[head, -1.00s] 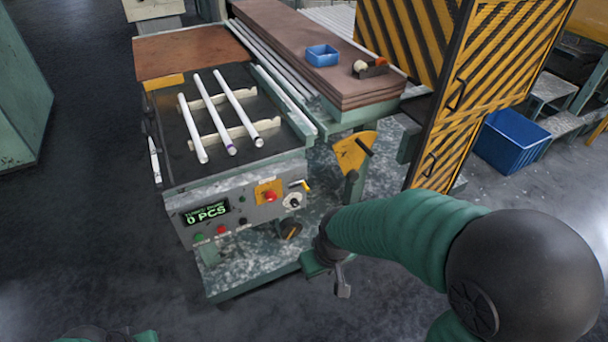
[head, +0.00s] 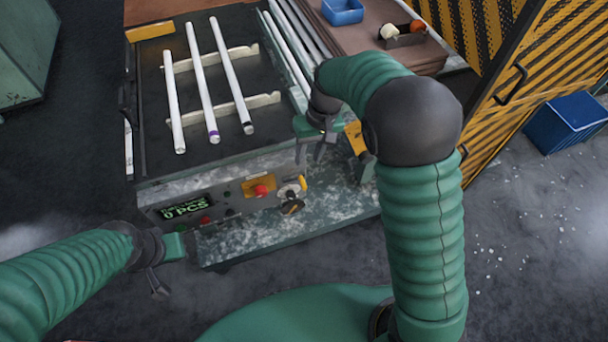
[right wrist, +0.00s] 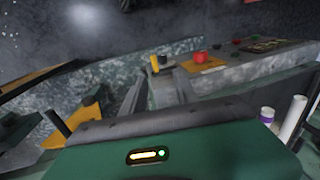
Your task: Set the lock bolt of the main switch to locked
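The main switch (head: 287,191) is a pale round dial at the right end of the machine's front panel. A yellow piece (head: 302,184), probably its lock bolt, sticks out at its upper right. In the right wrist view a small upright yellow piece (right wrist: 155,63) shows just beyond the fingers. The bolt's exact setting is too small to tell. My right gripper (head: 311,155) is above and a little right of the switch, fingers apart, empty and not touching it. My left gripper (head: 160,285) hangs at the lower left, away from the panel; its finger gap is unclear.
A red button (head: 261,190) on a yellow plate sits left of the switch, with a green "0 PCS" display (head: 186,207) further left. White tubes (head: 203,85) lie on supports above. A striped yellow-black door (head: 510,75) and a blue bin (head: 567,122) stand at right.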

